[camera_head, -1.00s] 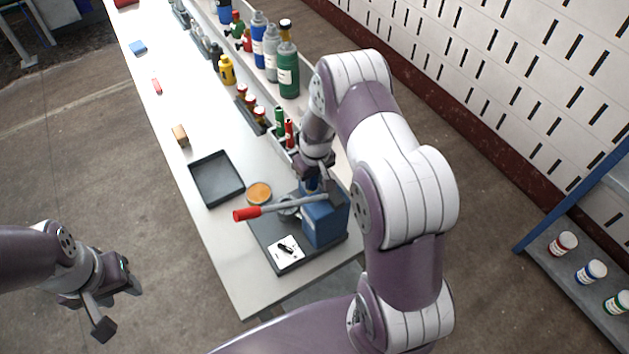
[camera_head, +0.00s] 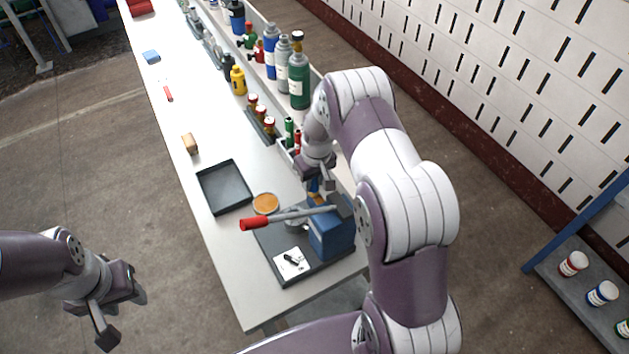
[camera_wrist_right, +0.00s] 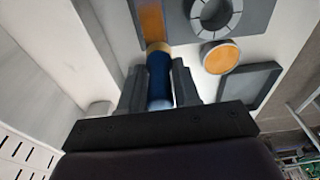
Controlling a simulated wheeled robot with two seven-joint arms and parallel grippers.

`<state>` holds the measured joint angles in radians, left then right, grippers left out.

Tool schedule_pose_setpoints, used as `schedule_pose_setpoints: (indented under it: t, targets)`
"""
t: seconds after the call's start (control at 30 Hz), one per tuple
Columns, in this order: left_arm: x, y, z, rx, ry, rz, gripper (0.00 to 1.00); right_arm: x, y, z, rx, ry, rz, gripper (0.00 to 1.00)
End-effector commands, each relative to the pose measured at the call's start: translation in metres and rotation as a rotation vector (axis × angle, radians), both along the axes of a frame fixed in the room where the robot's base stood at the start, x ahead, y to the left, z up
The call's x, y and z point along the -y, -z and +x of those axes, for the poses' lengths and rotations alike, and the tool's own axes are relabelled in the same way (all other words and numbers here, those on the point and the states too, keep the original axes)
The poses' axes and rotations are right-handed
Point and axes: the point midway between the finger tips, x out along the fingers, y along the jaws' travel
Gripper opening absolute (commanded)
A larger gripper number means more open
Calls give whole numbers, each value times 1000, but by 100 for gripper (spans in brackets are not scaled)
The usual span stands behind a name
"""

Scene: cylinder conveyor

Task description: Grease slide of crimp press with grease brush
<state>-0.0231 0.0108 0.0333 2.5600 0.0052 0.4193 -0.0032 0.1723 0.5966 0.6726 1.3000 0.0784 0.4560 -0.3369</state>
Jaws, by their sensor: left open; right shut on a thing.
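The crimp press (camera_head: 332,238) has a blue body on a dark grey base and a long lever with a red grip. My right gripper (camera_head: 320,184) is shut on the blue handle of the grease brush (camera_wrist_right: 158,76), just behind the press. The brush's brass ferrule points toward the press. An orange-brown patch shows beyond it in the right wrist view; I cannot tell bristles from grease on the slide. The slide is mostly hidden in the head view. An open tin of orange grease (camera_head: 265,203) stands beside the press. My left gripper (camera_head: 122,310) is open and empty, left of the table.
An empty dark tray (camera_head: 224,187) lies left of the grease tin. A white card with small dark parts (camera_head: 291,263) lies on the press base. Several bottles (camera_head: 299,80) and small jars line the table's right side. The table (camera_head: 219,250) is bare at its front left.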

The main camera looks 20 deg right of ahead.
Motion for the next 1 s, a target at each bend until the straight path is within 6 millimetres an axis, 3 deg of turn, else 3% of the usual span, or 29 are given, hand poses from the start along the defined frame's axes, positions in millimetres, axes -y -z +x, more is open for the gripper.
schedule_pose_setpoints:
  t: [1.0]
  targets:
    - [0,-16,0,0,0,0,43,3,1,-44,-6,1,2,0]
